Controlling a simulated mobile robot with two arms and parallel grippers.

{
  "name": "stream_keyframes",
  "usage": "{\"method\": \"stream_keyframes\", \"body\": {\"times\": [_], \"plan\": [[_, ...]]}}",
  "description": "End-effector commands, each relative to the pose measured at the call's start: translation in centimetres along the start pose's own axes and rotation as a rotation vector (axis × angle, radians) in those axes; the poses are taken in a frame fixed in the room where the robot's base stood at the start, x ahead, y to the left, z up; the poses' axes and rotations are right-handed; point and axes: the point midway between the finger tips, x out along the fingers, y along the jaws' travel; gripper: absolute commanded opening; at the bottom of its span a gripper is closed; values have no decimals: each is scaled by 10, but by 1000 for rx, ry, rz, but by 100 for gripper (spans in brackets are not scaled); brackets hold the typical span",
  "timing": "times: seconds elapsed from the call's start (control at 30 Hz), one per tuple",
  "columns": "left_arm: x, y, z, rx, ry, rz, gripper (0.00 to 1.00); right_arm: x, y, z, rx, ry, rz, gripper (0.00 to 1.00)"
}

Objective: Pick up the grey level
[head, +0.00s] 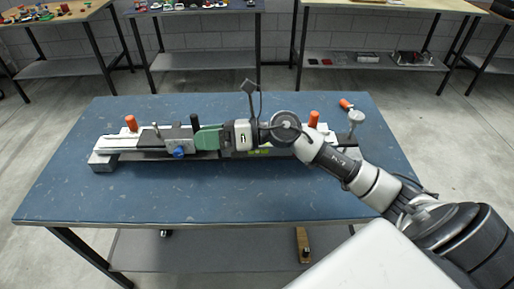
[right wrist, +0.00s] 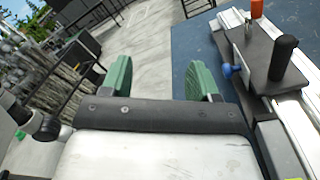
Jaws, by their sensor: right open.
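On the blue table (head: 290,200) lies a long silver and dark rail assembly (head: 122,142) with orange and black knobs and a blue knob (head: 179,152). I cannot single out the grey level with certainty. A dark bar with yellow-green marks (head: 258,152) shows partly under my right arm. My right gripper (head: 208,138) points left over the middle of the rail assembly in the head view. In the right wrist view its green fingers (right wrist: 160,74) stand apart with nothing between them. The rail assembly (right wrist: 268,60) is to their right there. My left gripper is not in view.
A black upright knob (right wrist: 284,55) and an orange knob (head: 131,123) stick up from the assembly. A loose orange-handled tool (head: 346,104) lies at the back right. The table's front is clear. Shelved benches (head: 205,50) stand behind.

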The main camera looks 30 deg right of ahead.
Motion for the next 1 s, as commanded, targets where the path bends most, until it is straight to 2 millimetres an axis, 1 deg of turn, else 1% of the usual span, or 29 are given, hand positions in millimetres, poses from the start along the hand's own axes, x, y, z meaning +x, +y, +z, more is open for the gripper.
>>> {"method": "stream_keyframes", "body": {"times": [0.03, 0.07, 0.1, 0.17, 0.2, 0.27, 0.3, 0.4, 0.5, 0.57, 0.63, 0.8, 0.9, 1.0], "plan": [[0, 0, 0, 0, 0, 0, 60, -9, -12, 0, -113, 135, -31, 61], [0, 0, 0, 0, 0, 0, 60, -16, -19, -2, -174, 221, -50, 61], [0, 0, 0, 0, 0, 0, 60, -27, -31, -4, -246, 335, -81, 61], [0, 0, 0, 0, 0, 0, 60, -48, -47, -4, -333, 500, -131, 61], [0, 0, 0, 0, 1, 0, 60, -64, -58, -3, -377, 601, -167, 61], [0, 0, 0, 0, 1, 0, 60, -88, -72, 1, -424, 738, -219, 61], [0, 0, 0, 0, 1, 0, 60, -103, -79, 4, -443, 818, -253, 61], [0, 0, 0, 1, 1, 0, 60, -136, -91, 12, -467, 968, -318, 61], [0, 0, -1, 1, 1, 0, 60, -156, -96, 18, -468, 1056, -358, 61], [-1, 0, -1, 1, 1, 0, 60, -160, -99, 16, -466, 1084, -367, 61], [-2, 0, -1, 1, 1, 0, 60, -159, -104, 10, -465, 1097, -371, 61], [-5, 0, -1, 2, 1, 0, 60, -146, -117, -11, -463, 1096, -369, 61], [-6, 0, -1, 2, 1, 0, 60, -142, -123, -19, -464, 1094, -370, 61], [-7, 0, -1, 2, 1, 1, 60, -139, -126, -23, -466, 1094, -370, 61]]}}
